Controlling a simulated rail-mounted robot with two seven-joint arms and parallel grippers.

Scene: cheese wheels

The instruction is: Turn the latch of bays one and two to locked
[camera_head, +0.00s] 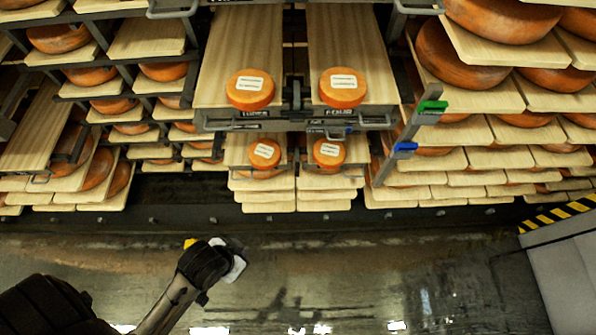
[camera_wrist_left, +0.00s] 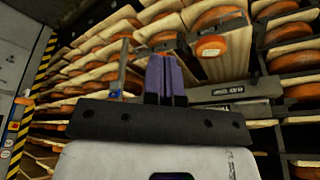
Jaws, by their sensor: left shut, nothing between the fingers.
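In the head view, two pulled-out boards each carry a small labelled orange cheese, one on the left (camera_head: 250,92) and one on the right (camera_head: 342,90). Dark front rails under them bear name plates, a left plate (camera_head: 252,113) and a right plate (camera_head: 340,117); the right one seems to read FOUR. A dark upright fitting (camera_head: 296,97) stands between the boards. I cannot tell which fittings are the latches of bays one and two, or their state. My left gripper (camera_head: 236,258) is over the floor, apart from the rack. Its purple fingers (camera_wrist_left: 165,78) are shut and empty in the wrist view.
Two smaller labelled cheeses (camera_head: 265,152) (camera_head: 329,152) sit on lower boards. A post at right carries a green clip (camera_head: 432,106) and a blue clip (camera_head: 405,148). A grey cabinet (camera_head: 570,270) stands front right. The floor (camera_head: 400,270) before the rack is clear.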

